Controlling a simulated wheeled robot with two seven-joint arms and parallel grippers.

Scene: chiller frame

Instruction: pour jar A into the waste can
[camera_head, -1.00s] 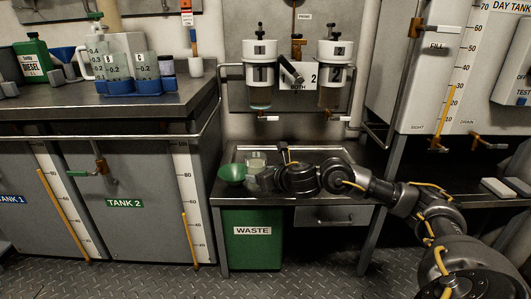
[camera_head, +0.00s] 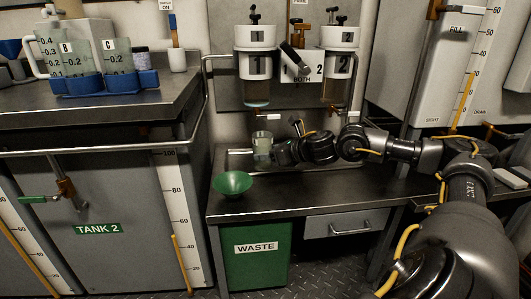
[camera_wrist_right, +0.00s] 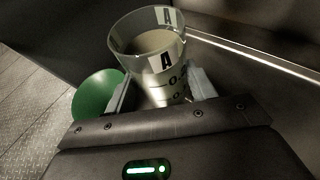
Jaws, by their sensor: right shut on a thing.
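Jar A (camera_head: 262,147) is a clear jar, roughly upright, behind and a little right of the green funnel. In the right wrist view jar A (camera_wrist_right: 147,45) shows its letter labels, scale marks and a pale beige content or bottom. My right gripper (camera_head: 277,151) is shut around it; its fingers (camera_wrist_right: 160,93) are on either side of the jar. The green funnel (camera_head: 232,183) sits at the bench's left front, above the green waste can (camera_head: 255,268), and is empty as far as I see. It also shows in the right wrist view (camera_wrist_right: 97,95). My left gripper is not in view.
Jars B (camera_head: 72,58) and C (camera_head: 118,55) stand in blue holders on the left counter (camera_head: 110,105). Filter housings 1 (camera_head: 256,66) and 2 (camera_head: 338,66) hang on the wall above the bench. The steel bench top (camera_head: 310,200) right of the funnel is clear.

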